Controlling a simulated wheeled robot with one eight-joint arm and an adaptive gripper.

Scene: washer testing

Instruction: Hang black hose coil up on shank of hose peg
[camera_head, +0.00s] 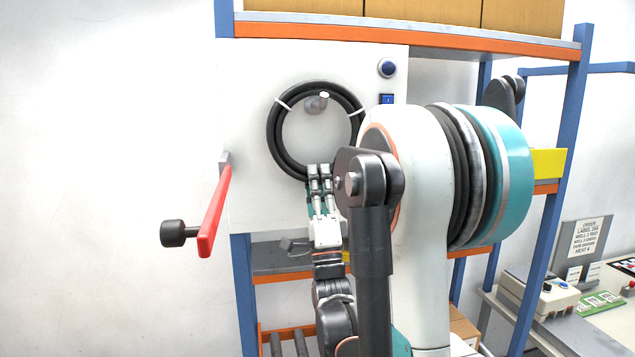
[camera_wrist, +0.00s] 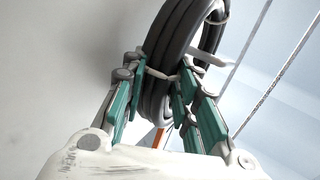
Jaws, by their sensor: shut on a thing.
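The black hose coil (camera_head: 273,138) is upright in front of the white panel in the head view, bound with white ties. My gripper (camera_head: 320,172) is shut on its lower part from below. The wrist view shows the coil (camera_wrist: 168,50) edge-on between the fingers of my gripper (camera_wrist: 158,88). The hose peg (camera_head: 317,103) shows inside the ring in the head view, just under the coil's top. Its pale end points toward the camera. I cannot tell whether the coil touches the shank or how far it is along it.
A red lever (camera_head: 214,213) with a black knob sticks out at the panel's left edge. A blue round button (camera_head: 387,68) and a blue switch (camera_head: 387,99) sit right of the coil. Blue shelf posts (camera_head: 562,130) stand at the right. The wall at left is clear.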

